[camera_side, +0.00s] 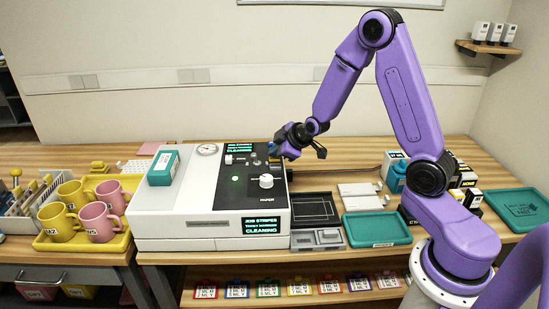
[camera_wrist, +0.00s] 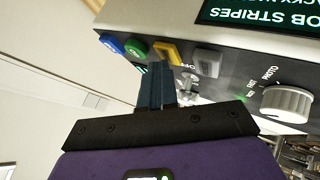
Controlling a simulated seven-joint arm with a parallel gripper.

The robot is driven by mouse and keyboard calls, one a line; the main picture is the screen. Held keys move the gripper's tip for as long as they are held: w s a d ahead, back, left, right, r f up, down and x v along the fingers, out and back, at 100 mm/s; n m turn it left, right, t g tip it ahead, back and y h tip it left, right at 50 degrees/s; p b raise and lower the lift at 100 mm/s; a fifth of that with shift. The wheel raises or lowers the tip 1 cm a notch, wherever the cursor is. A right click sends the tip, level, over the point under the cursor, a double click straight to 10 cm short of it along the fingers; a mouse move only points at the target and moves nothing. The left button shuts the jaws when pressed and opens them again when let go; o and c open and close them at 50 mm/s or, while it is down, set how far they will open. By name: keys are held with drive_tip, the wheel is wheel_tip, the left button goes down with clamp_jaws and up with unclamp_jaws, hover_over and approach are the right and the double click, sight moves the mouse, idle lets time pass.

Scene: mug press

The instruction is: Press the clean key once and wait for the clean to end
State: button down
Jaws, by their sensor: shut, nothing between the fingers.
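The mug press (camera_side: 190,225) is a white machine with a dark control panel. Its front display (camera_side: 262,226) reads "JOB STRIPES" and "CLEANING", and the upper display (camera_side: 239,147) also reads "CLEANING". A green light (camera_side: 235,179) glows on the panel. The wrist view shows a blue key (camera_wrist: 111,43), a green key (camera_wrist: 136,48), a yellow key (camera_wrist: 168,52) and a grey key (camera_wrist: 207,61) in a row. I cannot read which is the clean key. My gripper (camera_wrist: 155,72) is shut and empty, its fingertips close below the green and yellow keys; contact cannot be told.
A white knob (camera_wrist: 287,103) sits right of the keys. A teal box (camera_side: 163,167) lies on the press. Yellow mugs (camera_side: 60,223) and pink mugs (camera_side: 98,222) stand on a yellow tray at left. A teal tray (camera_side: 377,229) lies at right.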

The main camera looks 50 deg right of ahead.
sight(276, 160)
drive_tip(key=shift+r, duration=0.8)
drive_tip(key=shift+r, duration=2.55)
drive_tip(key=s+a, duration=0.2)
drive_tip(key=a, duration=0.1)
drive_tip(key=s+a+g+y, duration=0.1)
drive_tip(key=s+a, duration=0.1)
drive_tip(key=a, duration=0.1)
drive_tip(key=s+a+n+g+y, duration=0.1)
drive_tip(key=s+a, duration=0.2)
drive_tip(key=shift+a+r, duration=0.1)
drive_tip(key=shift+a, duration=0.25)
drive_tip(key=s+a+n+g, duration=0.1)
drive_tip(key=s+a+g, duration=0.2)
drive_tip(key=s, duration=0.7)
drive_tip(key=s+a+n+g, duration=0.1)
drive_tip(key=s+a+g, duration=0.25)
drive_tip(key=s, duration=0.75)
drive_tip(key=s+d+r+n+h, duration=0.1)
drive_tip(key=s+d, duration=0.2)
drive_tip(key=s, duration=0.6)
drive_tip(key=shift+r, duration=0.2)
